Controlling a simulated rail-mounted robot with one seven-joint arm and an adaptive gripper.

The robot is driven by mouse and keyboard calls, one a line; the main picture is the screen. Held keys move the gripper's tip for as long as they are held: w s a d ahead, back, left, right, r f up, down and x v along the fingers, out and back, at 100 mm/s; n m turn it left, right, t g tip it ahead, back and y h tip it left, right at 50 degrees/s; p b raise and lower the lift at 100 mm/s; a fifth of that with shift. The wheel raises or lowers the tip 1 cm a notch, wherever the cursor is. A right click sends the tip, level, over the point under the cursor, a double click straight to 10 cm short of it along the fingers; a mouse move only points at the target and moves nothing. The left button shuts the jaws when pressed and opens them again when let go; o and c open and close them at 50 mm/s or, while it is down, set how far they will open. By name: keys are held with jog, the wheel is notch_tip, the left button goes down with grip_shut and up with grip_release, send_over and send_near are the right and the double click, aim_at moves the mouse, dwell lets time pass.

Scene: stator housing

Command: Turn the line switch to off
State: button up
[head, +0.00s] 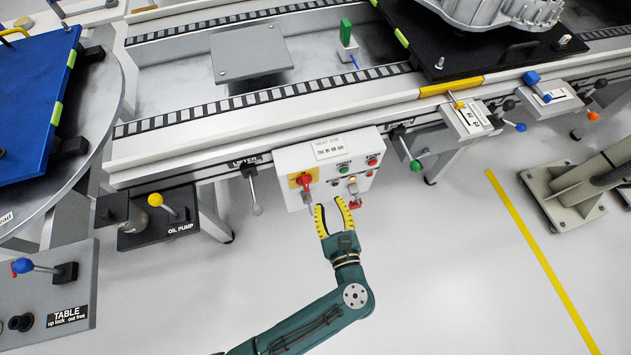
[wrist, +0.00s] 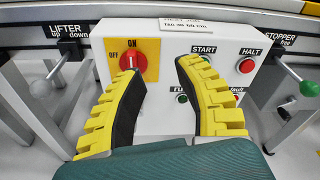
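The line switch (wrist: 132,60) is a red rotary knob on a yellow plate, at the upper left of a white control box. The plate reads ON above the knob and OFF to its left. The knob seems to point up toward ON. It also shows in the head view (head: 304,180). My gripper (wrist: 157,66) has two yellow and black fingers, spread apart with nothing between them. In the head view my gripper (head: 330,204) is just in front of the box, right of and below the switch. The left fingertip overlaps the knob's lower edge in the wrist view; contact cannot be told.
The box (head: 330,165) also carries a green START button (wrist: 206,59), a red HALT button (wrist: 246,65) and lower lamps or buttons. A lifter lever (head: 254,190) stands left and a green-knobbed stopper lever (head: 415,164) right. The floor in front is clear.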

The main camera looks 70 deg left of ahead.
aim_at(307, 188)
jog(key=s+a+f+m+y+b, duration=0.1)
jog(key=s+f+m+b, duration=0.1)
jog(key=s+f+m, duration=0.3)
jog(key=shift+w+a+f+n+g+b, duration=0.15)
jog(key=shift+w+a+n+b, duration=0.35)
jog(key=shift+a, duration=0.8)
jog(key=shift+w+a+f+n+g+b, duration=0.15)
jog(key=shift+a+b, duration=0.6)
jog(key=shift+a, duration=0.55)
jog(key=shift+w+a+f+n+g+b, duration=0.15)
jog(key=shift+w+a+n+b, duration=0.35)
jog(key=shift+a, duration=0.8)
jog(key=shift+s+r, duration=0.1)
jog(key=shift+r, duration=0.1)
jog(key=shift+a+p, duration=0.1)
jog(key=shift+p, duration=0.3)
jog(key=shift+a+f, duration=0.1)
jog(key=shift+c, duration=0.3)
grip_shut()
